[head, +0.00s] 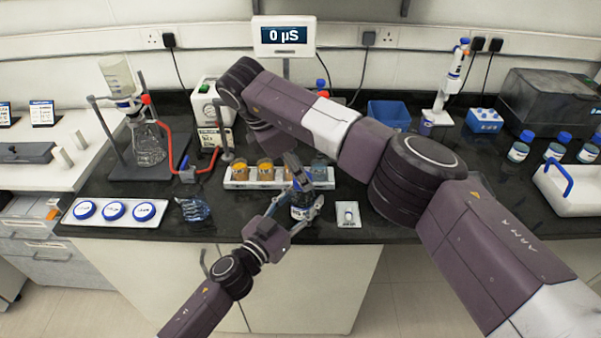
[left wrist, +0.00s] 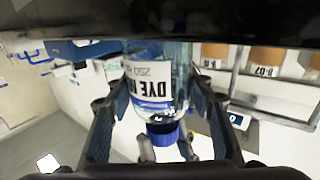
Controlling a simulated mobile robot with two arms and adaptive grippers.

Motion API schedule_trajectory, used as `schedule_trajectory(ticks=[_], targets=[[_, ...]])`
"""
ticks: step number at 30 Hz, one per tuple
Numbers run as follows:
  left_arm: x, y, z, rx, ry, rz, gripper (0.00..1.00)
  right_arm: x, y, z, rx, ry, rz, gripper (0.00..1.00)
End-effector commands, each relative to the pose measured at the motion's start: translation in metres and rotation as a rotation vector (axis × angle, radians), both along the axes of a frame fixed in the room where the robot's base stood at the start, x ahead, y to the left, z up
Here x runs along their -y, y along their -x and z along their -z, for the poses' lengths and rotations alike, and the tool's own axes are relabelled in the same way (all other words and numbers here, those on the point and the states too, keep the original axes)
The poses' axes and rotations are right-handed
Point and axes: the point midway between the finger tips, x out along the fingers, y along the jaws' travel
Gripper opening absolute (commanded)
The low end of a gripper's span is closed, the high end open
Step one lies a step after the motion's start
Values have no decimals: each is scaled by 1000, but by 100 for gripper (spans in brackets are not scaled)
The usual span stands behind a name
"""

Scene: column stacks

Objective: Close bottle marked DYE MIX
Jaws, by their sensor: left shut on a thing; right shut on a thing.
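The bottle marked DYE MIX (left wrist: 155,85) is clear glass with a white label, and it appears upside down in the left wrist view. In the head view the bottle (head: 299,212) is near the bench's front edge, partly hidden by my grippers. My left gripper (head: 300,207) is shut on the bottle's body, its dark fingers on either side. A blue cap (left wrist: 162,134) sits at the bottle's mouth; how tight it is cannot be told. My right gripper (head: 299,184) reaches down from above and is shut on the cap, its fingertips around it in the left wrist view.
A small white pad (head: 348,222) lies to the right. A blue glove (head: 193,208) and a tray of blue-rimmed dishes (head: 70,218) lie left. My right arm crosses above the bench.

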Motion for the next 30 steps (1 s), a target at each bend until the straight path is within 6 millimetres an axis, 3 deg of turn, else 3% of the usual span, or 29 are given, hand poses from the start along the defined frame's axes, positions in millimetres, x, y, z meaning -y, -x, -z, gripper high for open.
schedule_trajectory(ticks=[10, 11, 16, 25, 30], targets=[[1, 1, 1, -3, 1, 3, 0, 1, -1, -1, 4, 1, 28, 22], [1, 1, 1, -3, 1, 3, 0, 1, -1, -1, 5, 0, 28, 35], [1, 1, 1, -3, 1, 3, 0, 1, -1, -1, 3, 0, 26, 51], [1, 1, 1, -3, 1, 3, 0, 1, -1, -3, 2, 0, 25, 51], [1, 1, 1, -3, 1, 2, 0, 1, -1, -20, 5, 0, 25, 51]])
